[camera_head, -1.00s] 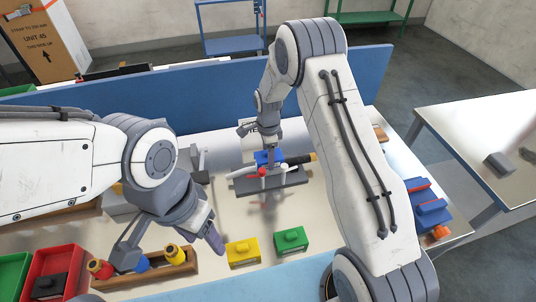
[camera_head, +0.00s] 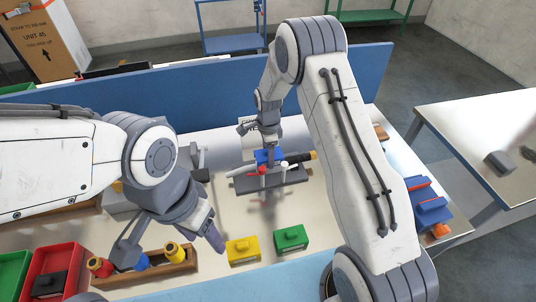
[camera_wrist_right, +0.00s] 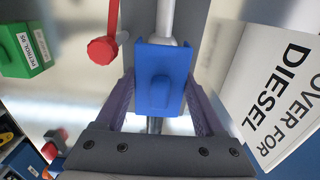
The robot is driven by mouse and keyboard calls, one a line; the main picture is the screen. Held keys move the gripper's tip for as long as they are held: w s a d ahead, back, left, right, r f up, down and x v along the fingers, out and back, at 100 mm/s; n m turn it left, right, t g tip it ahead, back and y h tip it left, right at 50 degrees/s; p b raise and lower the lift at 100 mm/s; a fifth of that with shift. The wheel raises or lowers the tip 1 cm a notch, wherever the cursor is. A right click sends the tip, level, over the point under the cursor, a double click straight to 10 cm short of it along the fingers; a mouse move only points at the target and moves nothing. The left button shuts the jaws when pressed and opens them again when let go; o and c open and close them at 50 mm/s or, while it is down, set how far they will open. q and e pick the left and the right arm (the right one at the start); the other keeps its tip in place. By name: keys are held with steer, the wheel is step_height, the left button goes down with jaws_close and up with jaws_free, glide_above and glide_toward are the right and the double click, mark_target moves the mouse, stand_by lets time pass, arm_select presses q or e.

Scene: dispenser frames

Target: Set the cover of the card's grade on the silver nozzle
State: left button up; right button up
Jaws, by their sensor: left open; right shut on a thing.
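My right gripper (camera_head: 269,155) is shut on a blue cover (camera_wrist_right: 160,85), which sits between its two fingers in the right wrist view. The blue cover also shows in the head view (camera_head: 262,157), above a grey stand (camera_head: 270,180). The pale silver nozzle (camera_wrist_right: 166,18) runs up to the top edge of the cover in the wrist view; whether the cover is seated on it I cannot tell. The card (camera_wrist_right: 275,90) reads "...OVER FOR DIESEL". My left gripper (camera_head: 170,250) is open, over the front of the table. The blue cover's label is not visible.
A wooden rack (camera_head: 190,265) and a red bin (camera_head: 62,265) stand front left.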

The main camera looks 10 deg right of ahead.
steer(key=shift+f+b, duration=1)
steer(key=shift+f, duration=0.4)
steer(key=o, duration=1.4)
steer(key=shift+r, duration=0.1)
steer(key=shift+r, duration=0.35)
step_height(320, 180, up, 10)
steer(key=b, duration=0.2)
steer(key=shift+f+b, duration=0.15)
steer(key=shift+b, duration=0.25)
